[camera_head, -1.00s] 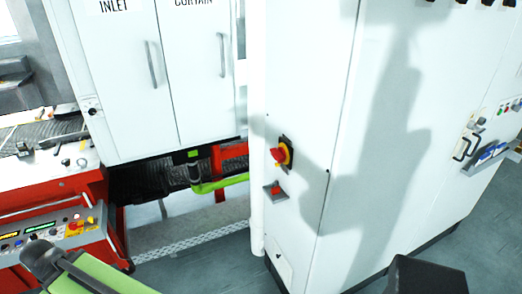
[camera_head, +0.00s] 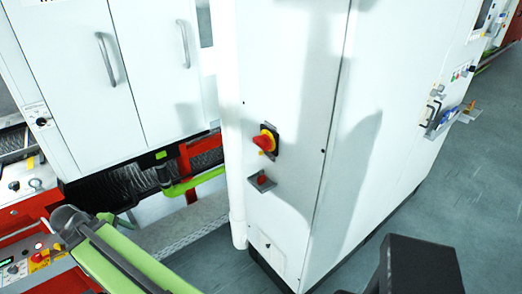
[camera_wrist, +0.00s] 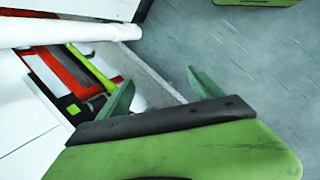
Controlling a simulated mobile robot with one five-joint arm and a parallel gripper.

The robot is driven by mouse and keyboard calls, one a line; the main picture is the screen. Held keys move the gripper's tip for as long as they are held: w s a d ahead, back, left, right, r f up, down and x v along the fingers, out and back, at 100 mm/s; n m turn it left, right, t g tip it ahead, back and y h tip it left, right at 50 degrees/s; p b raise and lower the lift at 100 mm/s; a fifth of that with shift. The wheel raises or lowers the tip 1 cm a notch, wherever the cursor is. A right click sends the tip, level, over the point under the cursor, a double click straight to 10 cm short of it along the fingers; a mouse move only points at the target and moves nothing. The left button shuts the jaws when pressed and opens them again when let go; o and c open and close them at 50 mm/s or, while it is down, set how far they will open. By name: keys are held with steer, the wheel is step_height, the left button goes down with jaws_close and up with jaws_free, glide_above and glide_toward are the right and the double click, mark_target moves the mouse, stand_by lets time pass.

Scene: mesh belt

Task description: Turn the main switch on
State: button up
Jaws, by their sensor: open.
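The main switch (camera_head: 265,141) is a red rotary knob on a yellow and black plate, on the narrow face of the tall white cabinet (camera_head: 290,100) in the head view. The angle of its knob is too small to read surely. My gripper (camera_wrist: 160,90) shows in the wrist view with its two green fingers apart and nothing between them. It points toward the floor and the white pipe, and the switch is not in that view. In the head view my green arm is at the lower left, well apart from the switch; the fingers do not show there.
A grey bracket with a red part (camera_head: 262,181) sits just below the switch. A vertical white pipe (camera_head: 236,190) runs along the cabinet's left edge. White double doors (camera_head: 150,70) and a red control panel (camera_head: 35,260) stand at the left. Grey floor (camera_head: 470,180) is open at the right.

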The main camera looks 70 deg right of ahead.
steer(key=shift+o, duration=1.1)
steer(key=s+d+n+g+h+b, duration=0.1)
steer(key=s+d+n+h+b, duration=0.1)
steer(key=d, duration=1.1)
steer(key=shift+s+r+g+h, duration=0.3)
steer(key=shift+s+h, duration=0.3)
steer(key=shift+s, duration=0.45)
steer(key=shift+o, duration=0.9)
steer(key=s+d+r+n+g+h+b, duration=0.1)
steer(key=s+d, duration=0.3)
steer(key=d, duration=0.4)
steer(key=shift+s+d+r+n+g+h, duration=0.3)
steer(key=shift+r+n+h, duration=0.1)
steer(key=shift+r+h, duration=0.45)
steer(key=n+g+h+b, duration=0.3)
steer(key=n+g+h, duration=0.1)
steer(key=n+g, duration=0.15)
glide_toward(258, 143)
steer(key=shift+m, duration=0.35)
steer(key=x, duration=1.1)
steer(key=shift+s, duration=0.15)
